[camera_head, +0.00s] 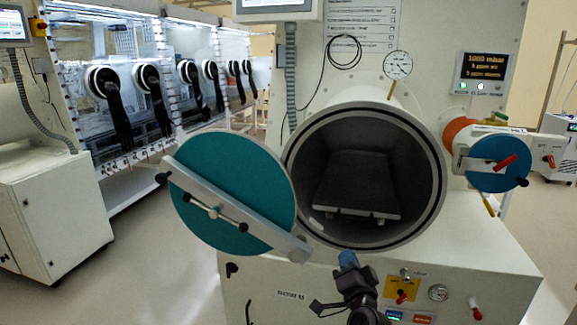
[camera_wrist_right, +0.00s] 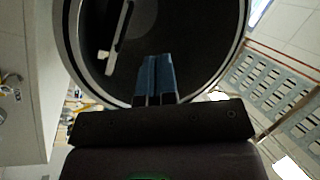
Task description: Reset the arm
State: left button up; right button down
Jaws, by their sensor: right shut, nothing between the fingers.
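My right gripper (camera_head: 347,260) comes up from the bottom of the head view. Its blue fingers are together and empty, just in front of the lower rim of the round antechamber (camera_head: 436,190). In the right wrist view the shut blue fingers (camera_wrist_right: 155,80) point toward the dark chamber opening. The antechamber stands open, with a dark sliding tray (camera_head: 355,180) inside; the tray looks empty. The teal round door (camera_head: 240,170) is swung out to the left, with a grey bar across it. My left gripper is not in the head view.
A smaller port with a blue cap (camera_head: 498,165) sits right of the chamber. A pressure gauge (camera_head: 398,65) and display (camera_head: 484,72) are above. A panel with valves and switches (camera_head: 402,290) is below the chamber. Glovebox windows with black gloves (camera_head: 115,110) line the left; open floor lies there.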

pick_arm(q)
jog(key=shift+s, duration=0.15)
pick_arm(e)
jog(key=s+d+f+n+g, duration=0.3)
jog(key=s+f, duration=0.4)
jog(key=s, duration=0.4)
jog(key=s+d+f+n+g+h, duration=0.1)
jog(key=s+d+f+n+g, duration=0.2)
jog(key=s+d+f, duration=0.2)
jog(key=s+d+f+n+g+h, duration=0.1)
jog(key=s+d+f+n+g, duration=0.2)
jog(key=s+f, duration=0.8)
jog(key=s+d+n, duration=0.1)
jog(key=s, duration=0.6)
jog(key=shift+s+d, duration=0.2)
jog(key=shift+s, duration=0.15)
